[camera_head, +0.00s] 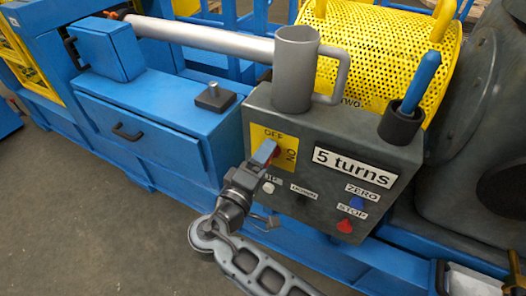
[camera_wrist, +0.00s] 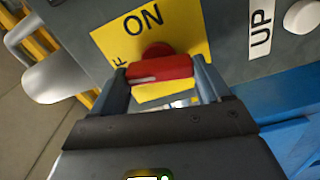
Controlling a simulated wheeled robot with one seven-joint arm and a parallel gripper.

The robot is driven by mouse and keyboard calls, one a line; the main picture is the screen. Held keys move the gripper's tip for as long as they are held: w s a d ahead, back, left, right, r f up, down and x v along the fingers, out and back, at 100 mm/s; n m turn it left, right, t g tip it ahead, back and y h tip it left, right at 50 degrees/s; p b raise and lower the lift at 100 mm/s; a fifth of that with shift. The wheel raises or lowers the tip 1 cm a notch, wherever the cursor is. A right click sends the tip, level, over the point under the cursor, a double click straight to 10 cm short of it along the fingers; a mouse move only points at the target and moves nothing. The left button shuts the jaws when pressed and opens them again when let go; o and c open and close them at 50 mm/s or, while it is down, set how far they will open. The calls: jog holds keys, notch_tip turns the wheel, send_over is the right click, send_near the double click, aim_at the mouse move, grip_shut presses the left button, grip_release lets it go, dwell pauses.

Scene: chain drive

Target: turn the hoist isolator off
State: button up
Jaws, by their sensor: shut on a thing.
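The hoist isolator is a red handle (camera_wrist: 160,69) on a yellow plate (camera_wrist: 185,25) with the words ON and OFF. In the wrist view ON is at the top and OFF is at the left, partly hidden by a finger. The handle lies nearly level there, with its white mark on the left part, toward the OFF side. My gripper (camera_wrist: 161,74) is shut on the handle, one finger at each end. In the head view the yellow plate (camera_head: 258,136) is on the left of the grey box's front, and my gripper (camera_head: 264,154) covers much of the handle.
The grey control box (camera_head: 390,158) also carries a "5 turns" label (camera_head: 350,168), a blue button (camera_head: 357,203) and a red button (camera_head: 345,226). A grey mug (camera_head: 294,75) and a dark cup (camera_head: 400,124) with a blue-handled tool stand on top. A blue cabinet (camera_head: 150,125) is at left.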

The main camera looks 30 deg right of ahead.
jog(key=shift+w+d+n+p, duration=0.1)
jog(key=shift+n+p, duration=0.65)
jog(key=shift+n, duration=0.35)
jog(key=o, duration=1)
jog(key=shift+v, duration=3.9)
jog(key=shift+f, duration=0.1)
